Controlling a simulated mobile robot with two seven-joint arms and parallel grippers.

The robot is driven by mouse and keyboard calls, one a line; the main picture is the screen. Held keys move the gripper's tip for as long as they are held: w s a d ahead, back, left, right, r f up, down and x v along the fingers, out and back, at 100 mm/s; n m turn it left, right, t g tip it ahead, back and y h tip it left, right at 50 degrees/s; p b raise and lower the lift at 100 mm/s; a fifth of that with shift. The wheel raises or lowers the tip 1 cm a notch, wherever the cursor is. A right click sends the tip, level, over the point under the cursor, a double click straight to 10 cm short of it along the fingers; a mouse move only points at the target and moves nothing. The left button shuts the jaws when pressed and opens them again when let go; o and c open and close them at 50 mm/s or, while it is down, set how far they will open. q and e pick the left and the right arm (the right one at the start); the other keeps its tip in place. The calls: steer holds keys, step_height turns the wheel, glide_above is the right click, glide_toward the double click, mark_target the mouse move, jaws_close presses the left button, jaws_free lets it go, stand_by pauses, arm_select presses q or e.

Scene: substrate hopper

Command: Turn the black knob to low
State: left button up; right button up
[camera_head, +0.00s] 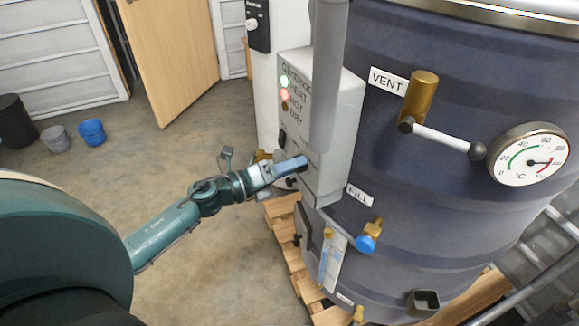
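The grey control box (336,130) is fixed to the side of the dark blue tank, with lit lamps and printed labels on its left face. A small black part (283,138) shows on that face, just above my gripper; I cannot tell if it is the black knob. My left gripper (291,172) is at the lower part of this face, reaching in from the left. Its fingers are small and seen from behind, so I cannot tell whether they are open or shut, or touch anything. The knob's setting is not readable. My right gripper is not in view.
The tank (440,130) carries a brass vent valve (420,97) with a white lever, a dial thermometer (529,155) and a blue-handled fill valve (366,243). It stands on a wooden pallet (285,208). Buckets (92,132) stand at the far left. The floor between is clear.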

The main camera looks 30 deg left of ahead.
arm_select(q)
steer(key=shift+o, duration=0.8)
steer(key=b+v, duration=0.2)
steer(key=v, duration=1.1)
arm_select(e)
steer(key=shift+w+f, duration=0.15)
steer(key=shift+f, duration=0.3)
arm_select(q)
steer(key=shift+s, duration=0.1)
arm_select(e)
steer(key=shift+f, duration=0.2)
